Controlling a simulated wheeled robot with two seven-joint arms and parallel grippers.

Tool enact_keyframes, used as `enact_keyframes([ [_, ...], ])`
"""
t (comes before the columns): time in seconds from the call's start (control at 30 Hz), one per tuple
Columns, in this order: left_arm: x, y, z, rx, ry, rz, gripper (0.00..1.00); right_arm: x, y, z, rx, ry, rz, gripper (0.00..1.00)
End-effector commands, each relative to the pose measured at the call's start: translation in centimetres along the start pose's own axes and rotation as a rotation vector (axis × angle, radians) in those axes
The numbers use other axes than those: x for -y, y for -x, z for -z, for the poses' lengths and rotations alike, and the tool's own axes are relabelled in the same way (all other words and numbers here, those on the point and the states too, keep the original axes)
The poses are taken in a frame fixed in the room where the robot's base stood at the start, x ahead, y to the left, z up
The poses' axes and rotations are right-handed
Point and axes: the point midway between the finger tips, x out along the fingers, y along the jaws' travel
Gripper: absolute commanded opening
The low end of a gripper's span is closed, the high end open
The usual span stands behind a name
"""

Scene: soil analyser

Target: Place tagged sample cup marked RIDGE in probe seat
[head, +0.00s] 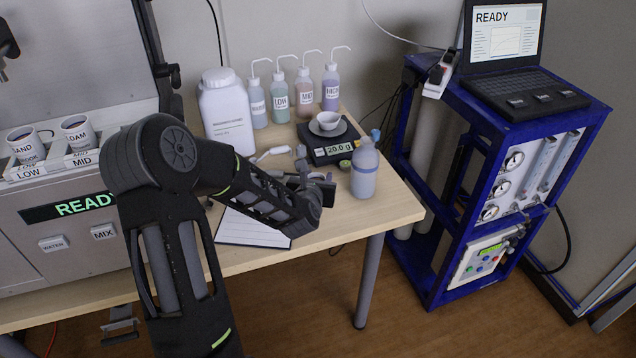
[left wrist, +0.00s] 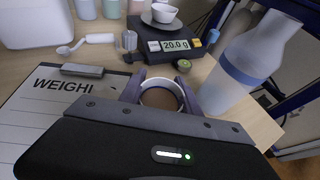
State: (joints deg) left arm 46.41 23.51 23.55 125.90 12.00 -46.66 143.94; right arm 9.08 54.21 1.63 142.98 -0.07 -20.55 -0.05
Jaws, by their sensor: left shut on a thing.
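In the left wrist view, my left gripper (left wrist: 160,96) is shut on a small light cup (left wrist: 147,98) with brown contents, one finger on each side. Its marking does not show, and in the head view my arm hides it. In that view my left gripper (head: 316,190) is over the table's front, near the scale. Two white cups, marked partly legibly "AND" (head: 27,148) and "LOAM" (head: 77,133), stand at the left on the analyser (head: 55,232), above LOW and MID labels. The analyser's display reads READY. I cannot make out the probe seat. My right gripper is not in view.
A scale (head: 336,151) reading 20.0 g bears a white bowl (head: 328,121). A blue-banded bottle (head: 365,172) stands right of my left gripper. A clipboard (head: 250,230), a white jar (head: 227,112) and several wash bottles crowd the table. A blue rack (head: 440,258) stands right.

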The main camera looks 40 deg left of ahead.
Motion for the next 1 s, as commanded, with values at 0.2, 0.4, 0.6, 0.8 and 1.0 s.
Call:
enact_keyframes([
  [0.2, -0.1, 0.8, -2.0, 0.003, -0.001, 0.0, 0.0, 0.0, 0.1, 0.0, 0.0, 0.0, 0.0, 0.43],
  [0.4, -0.1, 1.5, -3.7, 0.003, -0.001, 0.0, 0.0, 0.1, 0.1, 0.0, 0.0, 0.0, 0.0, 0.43],
  [0.6, -0.1, 2.1, -5.1, 0.002, -0.002, 0.0, 0.0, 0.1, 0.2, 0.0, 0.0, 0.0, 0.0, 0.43],
  [0.8, -0.2, 2.4, -5.9, 0.001, 0.0, 0.0, 0.0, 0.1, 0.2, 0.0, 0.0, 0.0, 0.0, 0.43],
  [1.0, -0.2, 2.6, -6.3, 0.001, 0.0, 0.001, 0.0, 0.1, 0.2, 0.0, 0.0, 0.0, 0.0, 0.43],
])
